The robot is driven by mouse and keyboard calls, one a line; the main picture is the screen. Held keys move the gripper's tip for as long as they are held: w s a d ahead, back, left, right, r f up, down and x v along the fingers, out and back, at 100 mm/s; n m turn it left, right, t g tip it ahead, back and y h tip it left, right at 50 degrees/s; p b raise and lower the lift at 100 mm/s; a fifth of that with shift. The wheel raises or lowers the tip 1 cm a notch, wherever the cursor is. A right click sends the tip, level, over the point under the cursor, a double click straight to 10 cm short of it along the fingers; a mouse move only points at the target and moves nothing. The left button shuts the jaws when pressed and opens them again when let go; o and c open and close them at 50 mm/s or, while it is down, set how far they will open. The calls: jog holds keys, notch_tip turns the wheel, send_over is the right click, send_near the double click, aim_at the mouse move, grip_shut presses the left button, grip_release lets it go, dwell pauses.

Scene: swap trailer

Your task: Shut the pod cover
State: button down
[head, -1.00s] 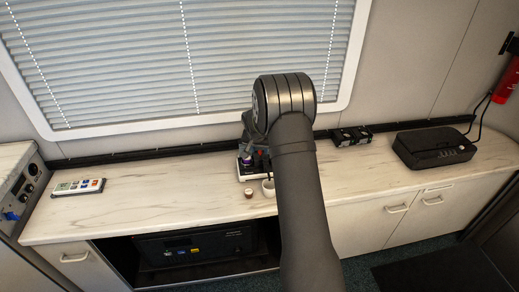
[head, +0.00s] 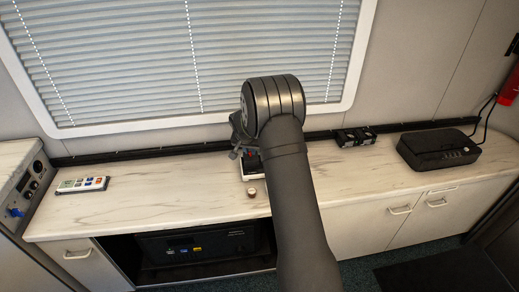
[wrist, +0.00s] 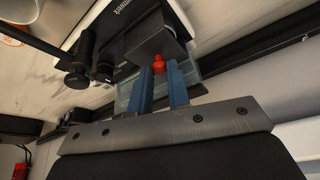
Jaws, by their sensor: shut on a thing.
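The pod machine (head: 250,170) is a small white and black unit on the counter, largely hidden behind my arm in the head view. A red knob (wrist: 159,63) sits at the block's edge. My gripper (wrist: 160,75) has its blue fingers on either side of the knob and is shut on it. How far the cover stands open cannot be told.
A window blind (head: 190,55) is behind. The left counter is mostly clear.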

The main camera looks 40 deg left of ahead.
jog(key=shift+s+a, duration=0.25)
jog(key=c, duration=1.4)
grip_release()
jog(key=shift+o, duration=0.2)
jog(key=v, duration=1.7)
jog(key=shift+r, duration=0.2)
jog(key=x, duration=1.7)
jog(key=shift+d+f, duration=0.1)
jog(key=shift+f, duration=0.1)
